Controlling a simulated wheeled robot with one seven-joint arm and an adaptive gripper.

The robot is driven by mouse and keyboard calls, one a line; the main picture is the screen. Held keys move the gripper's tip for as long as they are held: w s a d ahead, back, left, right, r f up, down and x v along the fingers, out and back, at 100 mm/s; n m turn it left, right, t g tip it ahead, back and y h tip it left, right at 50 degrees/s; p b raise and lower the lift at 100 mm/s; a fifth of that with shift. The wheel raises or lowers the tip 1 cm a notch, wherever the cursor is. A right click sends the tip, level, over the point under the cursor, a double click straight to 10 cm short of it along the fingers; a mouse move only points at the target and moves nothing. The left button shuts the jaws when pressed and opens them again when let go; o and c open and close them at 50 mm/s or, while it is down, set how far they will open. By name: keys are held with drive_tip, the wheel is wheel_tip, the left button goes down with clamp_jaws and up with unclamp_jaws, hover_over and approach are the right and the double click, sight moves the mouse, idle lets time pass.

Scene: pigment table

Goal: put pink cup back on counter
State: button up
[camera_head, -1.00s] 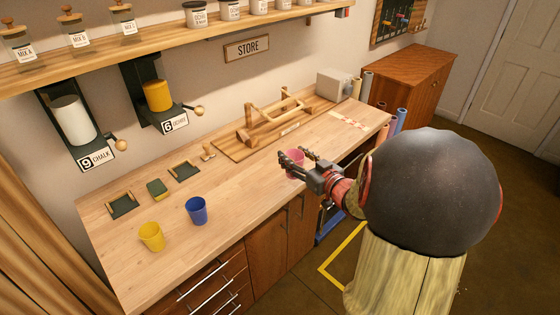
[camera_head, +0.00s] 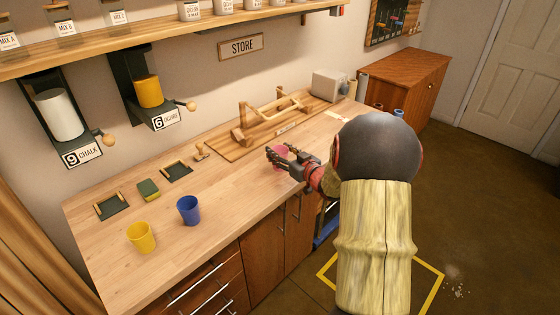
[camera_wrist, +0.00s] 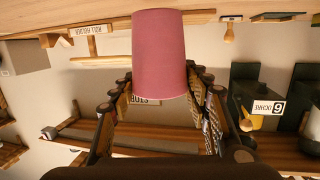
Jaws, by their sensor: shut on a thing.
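The pink cup (camera_wrist: 158,55) is between the fingers of my gripper (camera_wrist: 158,95) in the wrist view, which looks upside down. In the head view the pink cup (camera_head: 281,152) shows only partly behind my gripper (camera_head: 279,160). My gripper is shut on it, over or at the front right part of the wooden counter (camera_head: 240,195). I cannot tell whether the cup touches the counter top.
A yellow cup (camera_head: 141,236) and a blue cup (camera_head: 189,210) stand on the counter's left part. A wooden frame (camera_head: 272,120) on a board lies behind my gripper. A green-yellow sponge (camera_head: 148,190) lies farther left. The counter between blue cup and gripper is clear.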

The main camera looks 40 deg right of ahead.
drive_tip(key=shift+w+f+b, duration=0.1)
drive_tip(key=shift+f+b, duration=0.3)
drive_tip(key=shift+f, duration=1.25)
drive_tip(key=shift+f, duration=0.15)
drive_tip(key=o, duration=1.2)
drive_tip(key=shift+o, duration=0.5)
